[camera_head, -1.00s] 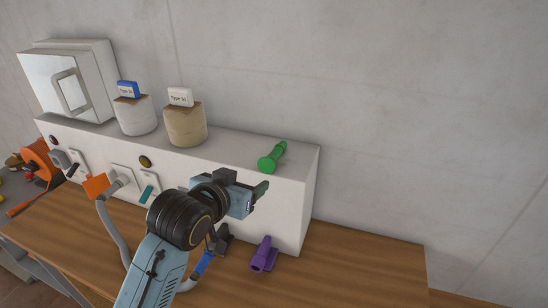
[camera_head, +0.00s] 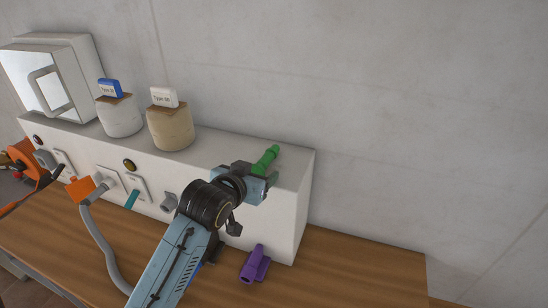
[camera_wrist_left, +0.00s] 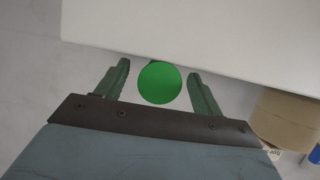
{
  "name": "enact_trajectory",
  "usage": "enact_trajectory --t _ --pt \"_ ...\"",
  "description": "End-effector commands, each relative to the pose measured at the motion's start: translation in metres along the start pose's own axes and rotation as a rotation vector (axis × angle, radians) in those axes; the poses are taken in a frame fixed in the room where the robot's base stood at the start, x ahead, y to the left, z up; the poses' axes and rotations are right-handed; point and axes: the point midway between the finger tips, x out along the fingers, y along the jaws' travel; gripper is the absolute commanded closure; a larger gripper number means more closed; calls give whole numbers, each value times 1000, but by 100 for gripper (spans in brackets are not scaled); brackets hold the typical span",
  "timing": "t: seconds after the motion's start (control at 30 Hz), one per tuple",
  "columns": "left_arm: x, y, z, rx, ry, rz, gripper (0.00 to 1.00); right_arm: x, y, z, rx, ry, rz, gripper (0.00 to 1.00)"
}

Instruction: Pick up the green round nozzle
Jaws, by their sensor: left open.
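The green round nozzle (camera_head: 267,158) lies on top of the white box near its right end. In the left wrist view its round green end (camera_wrist_left: 159,83) sits between the two fingers. My left gripper (camera_head: 272,177) is at the nozzle's near end, and in the left wrist view the gripper (camera_wrist_left: 158,82) is open, with a gap on each side of the nozzle. The gripper hides part of the nozzle's near end in the head view. My right gripper is not in view.
The white box (camera_head: 285,215) stands on a wooden table (camera_head: 360,275). Two jars, one white (camera_head: 120,117) and one tan (camera_head: 170,128), stand left on the box. A purple nozzle (camera_head: 254,264) lies on the table in front. The tabletop at right is clear.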

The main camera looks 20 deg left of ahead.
Motion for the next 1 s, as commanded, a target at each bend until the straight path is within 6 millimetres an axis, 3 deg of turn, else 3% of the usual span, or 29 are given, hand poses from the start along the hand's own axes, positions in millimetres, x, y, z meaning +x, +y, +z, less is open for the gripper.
enact_trajectory --t 0.23,0.63,0.87,1.0 --pt "1 -2 1 -1 1 -3 33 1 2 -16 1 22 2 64" --pt "1 -1 1 -1 1 -2 82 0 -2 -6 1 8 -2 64" --pt "1 -1 -1 -1 2 -2 82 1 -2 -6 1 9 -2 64" --pt "-5 -1 -16 -1 7 -2 82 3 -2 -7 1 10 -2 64"
